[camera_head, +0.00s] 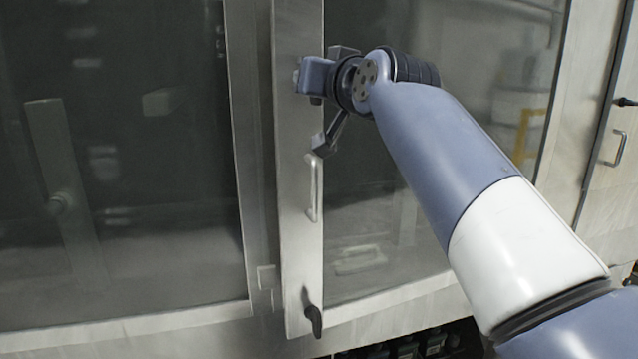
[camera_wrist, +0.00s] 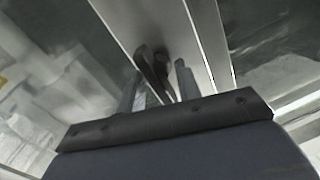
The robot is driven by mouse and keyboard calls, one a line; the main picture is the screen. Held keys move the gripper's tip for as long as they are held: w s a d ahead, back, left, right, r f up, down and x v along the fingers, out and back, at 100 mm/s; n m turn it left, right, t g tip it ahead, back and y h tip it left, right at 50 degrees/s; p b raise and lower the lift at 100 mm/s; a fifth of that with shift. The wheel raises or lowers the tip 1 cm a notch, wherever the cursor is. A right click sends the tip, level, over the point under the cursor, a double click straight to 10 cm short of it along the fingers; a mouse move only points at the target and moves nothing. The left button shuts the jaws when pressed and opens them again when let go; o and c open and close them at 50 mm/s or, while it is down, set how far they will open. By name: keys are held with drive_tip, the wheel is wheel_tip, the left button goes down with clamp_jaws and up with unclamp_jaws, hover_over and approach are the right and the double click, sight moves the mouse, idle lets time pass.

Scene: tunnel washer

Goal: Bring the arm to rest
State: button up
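My arm (camera_head: 450,170) reaches from the lower right up to the tunnel washer's glazed front. My gripper (camera_head: 326,105) is in front of the steel door post, just above the pull handle (camera_head: 313,188). Its two fingers stand well apart, and I see nothing held. In the wrist view the gripper (camera_wrist: 158,86) shows two separate fingers, with a black latch handle (camera_wrist: 152,68) on the post visible between or beyond them. I cannot tell whether the fingers touch the latch or the post.
A second black latch (camera_head: 313,319) is low on the post (camera_head: 298,255). Large glass panels lie left (camera_head: 130,200) and right (camera_head: 365,215) of it. Another door with a handle (camera_head: 616,148) is at the far right. Dark items (camera_head: 415,345) sit under the washer.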

drive_tip(key=shift+w+m+p, duration=0.15)
drive_tip(key=shift+m+p, duration=0.3)
drive_tip(key=shift+m, duration=0.45)
drive_tip(key=m+p, duration=0.2)
drive_tip(key=m, duration=0.1)
drive_tip(key=shift+r+m, duration=0.1)
drive_tip(key=shift+m, duration=0.2)
drive_tip(key=shift+m+p, duration=0.6)
drive_tip(key=shift+m, duration=0.4)
drive_tip(key=shift+f, duration=0.2)
